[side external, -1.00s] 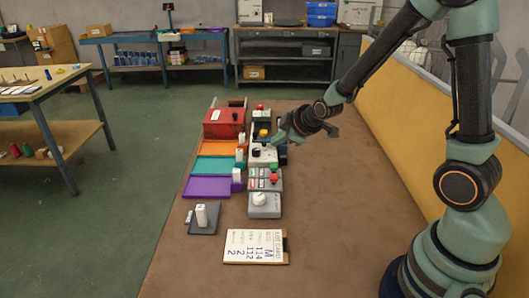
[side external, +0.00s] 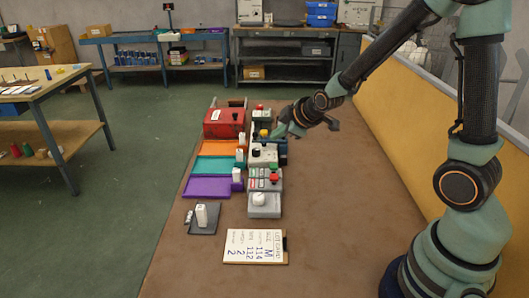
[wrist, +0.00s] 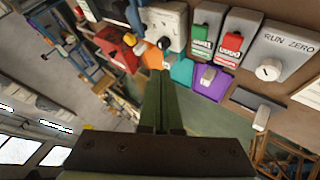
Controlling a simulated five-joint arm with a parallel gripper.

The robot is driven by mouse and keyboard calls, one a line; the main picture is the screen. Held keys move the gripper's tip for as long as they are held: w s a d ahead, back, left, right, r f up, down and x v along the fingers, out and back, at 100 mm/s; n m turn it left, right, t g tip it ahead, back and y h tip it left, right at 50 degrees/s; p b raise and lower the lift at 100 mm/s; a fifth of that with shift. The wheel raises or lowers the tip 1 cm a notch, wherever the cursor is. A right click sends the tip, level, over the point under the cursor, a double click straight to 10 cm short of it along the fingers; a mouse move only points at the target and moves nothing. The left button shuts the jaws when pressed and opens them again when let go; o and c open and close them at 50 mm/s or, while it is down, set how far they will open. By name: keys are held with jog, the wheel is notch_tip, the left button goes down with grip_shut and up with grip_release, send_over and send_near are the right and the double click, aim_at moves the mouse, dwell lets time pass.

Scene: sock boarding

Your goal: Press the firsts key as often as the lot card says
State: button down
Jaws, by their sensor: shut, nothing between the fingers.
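The lot card (side external: 254,246) lies on a clipboard at the near end of the bench. It shows M, 114, 112, 2 and 2; its small row labels are hard to read. A grey counter unit (side external: 258,186) with a red key (side external: 274,179) and a green key sits farther back. In the wrist view, a green counter block (wrist: 209,32) stands beside a red counter block (wrist: 236,42); their digits are too small to read surely. My gripper (side external: 278,134) is shut and empty, above the bench beyond the counter unit. Its fingers also show in the wrist view (wrist: 160,90).
A grey box with a white knob (side external: 259,199), marked RUN ZERO in the wrist view (wrist: 285,45), stands near the counters. Purple (side external: 205,188), teal (side external: 213,166) and orange (side external: 213,148) trays line the left, with a red box (side external: 222,124) behind. The right bench is clear.

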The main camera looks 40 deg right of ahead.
aim_at(274, 166)
notch_tip(274, 166, up, 2)
dwell(0.4)
jog(key=shift+f, duration=4.45)
jog(key=shift+f, duration=0.15)
jog(key=shift+f, duration=0.25)
jog(key=shift+f, duration=0.65)
jog(key=shift+r, duration=1.1)
